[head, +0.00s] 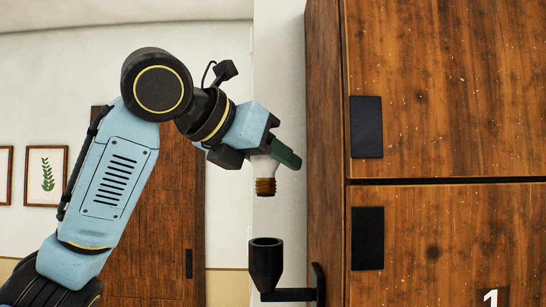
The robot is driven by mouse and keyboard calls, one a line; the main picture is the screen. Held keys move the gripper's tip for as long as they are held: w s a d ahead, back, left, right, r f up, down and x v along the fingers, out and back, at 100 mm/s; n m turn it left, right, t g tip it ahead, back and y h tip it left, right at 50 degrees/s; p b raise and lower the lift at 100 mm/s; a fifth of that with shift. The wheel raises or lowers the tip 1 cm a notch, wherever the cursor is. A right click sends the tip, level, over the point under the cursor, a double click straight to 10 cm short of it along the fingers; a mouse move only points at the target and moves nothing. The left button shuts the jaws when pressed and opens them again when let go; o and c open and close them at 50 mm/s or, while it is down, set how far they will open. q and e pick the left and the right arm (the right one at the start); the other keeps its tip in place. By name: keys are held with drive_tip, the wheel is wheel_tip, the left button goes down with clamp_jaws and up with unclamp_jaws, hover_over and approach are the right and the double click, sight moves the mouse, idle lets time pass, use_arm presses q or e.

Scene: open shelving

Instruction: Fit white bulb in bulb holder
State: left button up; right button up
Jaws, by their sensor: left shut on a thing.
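The white bulb (262,165) is held in my left gripper (268,158), with its brass screw base pointing down. The gripper is shut on the bulb's upper part and hides most of the glass. The black bulb holder (266,262) is a cup opening upward, on a bracket fixed to the side of the wooden cabinet. The bulb is above the holder and clear of it, with a gap between the screw base and the rim. My right gripper is not in view.
A wooden cabinet (440,100) with black handles fills the right side, close to the bulb and holder. A wooden door (165,230) and framed pictures (46,176) are on the wall behind. The space between bulb and holder is free.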

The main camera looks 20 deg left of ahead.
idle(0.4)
use_arm(q)
drive_tip(key=shift+p, duration=0.4)
drive_tip(key=shift+p, duration=0.75)
idle(0.8)
drive_tip(key=shift+f+b, duration=2.35)
drive_tip(key=shift+f, duration=2.4)
drive_tip(key=o, duration=1)
drive_tip(key=b+v, duration=0.1)
drive_tip(key=v, duration=1.2)
drive_tip(key=shift+s+a+b, duration=0.15)
drive_tip(key=shift+s+b, duration=0.05)
drive_tip(key=shift+b, duration=0.15)
